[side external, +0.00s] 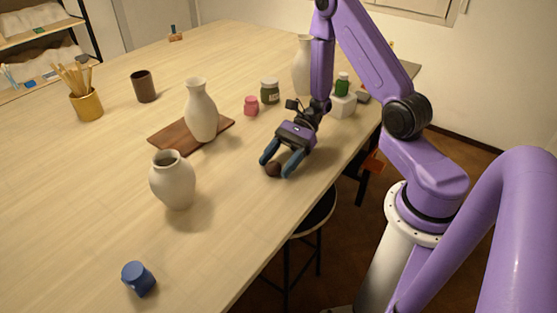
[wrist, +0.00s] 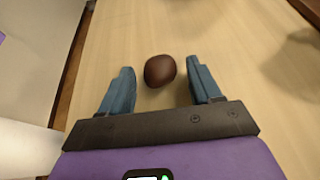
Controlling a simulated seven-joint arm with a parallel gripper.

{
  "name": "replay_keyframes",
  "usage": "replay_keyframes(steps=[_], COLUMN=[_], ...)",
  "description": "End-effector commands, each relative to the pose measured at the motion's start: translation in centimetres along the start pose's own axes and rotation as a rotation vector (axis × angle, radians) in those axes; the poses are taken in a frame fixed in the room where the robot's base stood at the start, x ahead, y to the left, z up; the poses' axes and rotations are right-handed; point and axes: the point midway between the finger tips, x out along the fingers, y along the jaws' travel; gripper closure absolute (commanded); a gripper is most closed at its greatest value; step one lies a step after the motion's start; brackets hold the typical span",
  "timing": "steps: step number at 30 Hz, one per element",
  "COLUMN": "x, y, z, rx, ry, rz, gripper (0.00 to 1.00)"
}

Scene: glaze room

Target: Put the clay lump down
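The clay lump (wrist: 160,71) is a small dark brown, rounded piece. It lies between the two blue fingers of my gripper (wrist: 161,82) in the wrist view, with a gap on each side, so the fingers are open around it. In the side external view the lump (side external: 273,169) appears on the wooden table, low between the fingertips of my gripper (side external: 278,168). My gripper points down at the table near its right edge.
The table (side external: 240,220) has its near right edge close to my gripper, with a stool (side external: 318,215) below.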

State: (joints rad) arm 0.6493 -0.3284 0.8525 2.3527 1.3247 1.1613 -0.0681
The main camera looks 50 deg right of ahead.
Motion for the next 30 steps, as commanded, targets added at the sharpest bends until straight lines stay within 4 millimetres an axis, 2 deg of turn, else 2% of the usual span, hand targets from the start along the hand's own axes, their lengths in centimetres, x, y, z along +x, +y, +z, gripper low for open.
replay_keyframes(steps=[12,17,24,30], x=[-0.3,-2.8,-7.8,-10.8], y=[0.0,-0.1,-0.1,-0.1], z=[0.3,0.3,0.2,0.2], rx=[0.0,-0.001,0.0,-0.001], ry=[0.0,0.001,0.002,0.001], rz=[-0.002,-0.007,-0.006,-0.004], gripper=[0.35,0.35,0.35,0.35])
